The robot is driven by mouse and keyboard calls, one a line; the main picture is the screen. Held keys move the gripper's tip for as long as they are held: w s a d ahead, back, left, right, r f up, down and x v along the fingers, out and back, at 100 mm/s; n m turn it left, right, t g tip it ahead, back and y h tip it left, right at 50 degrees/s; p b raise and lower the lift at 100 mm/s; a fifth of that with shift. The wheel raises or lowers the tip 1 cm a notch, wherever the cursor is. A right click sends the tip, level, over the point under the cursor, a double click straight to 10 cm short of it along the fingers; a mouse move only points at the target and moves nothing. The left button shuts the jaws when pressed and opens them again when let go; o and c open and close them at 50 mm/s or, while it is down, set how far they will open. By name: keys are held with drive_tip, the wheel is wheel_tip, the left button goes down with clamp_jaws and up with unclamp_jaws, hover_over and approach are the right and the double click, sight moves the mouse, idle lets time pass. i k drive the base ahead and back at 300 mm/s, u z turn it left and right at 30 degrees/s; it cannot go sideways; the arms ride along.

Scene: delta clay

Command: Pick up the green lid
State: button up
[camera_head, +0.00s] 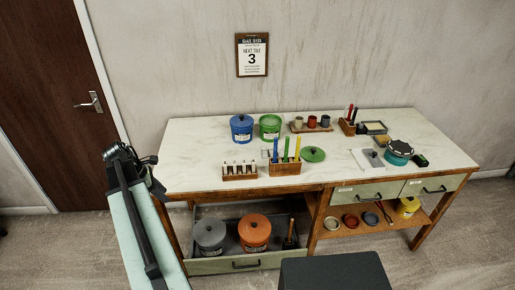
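The green lid (313,154) lies flat on the pale worktop, right of the wooden holder with the tall coloured sticks. It is round with a small dark knob. A green pot (270,128) stands open behind it to the left. My arm rises at the left edge of the table. Its dark end, where my gripper (148,160) seems to be, is beside the table's left side, far from the lid. I cannot make out the fingers or anything held.
A blue lidded pot (241,130) stands beside the green pot. A stick holder (285,168) and a small rack (240,173) are left of the lid. A teal jar (398,154) and grey slab (367,161) are right. An open drawer (235,264) projects below, holding grey and orange pots.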

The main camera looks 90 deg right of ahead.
sight(311, 153)
drive_tip(key=u, duration=0.5)
drive_tip(key=k, duration=2.4)
drive_tip(key=z, duration=1.15)
drive_tip(key=i, duration=1)
drive_tip(key=u, duration=0.05)
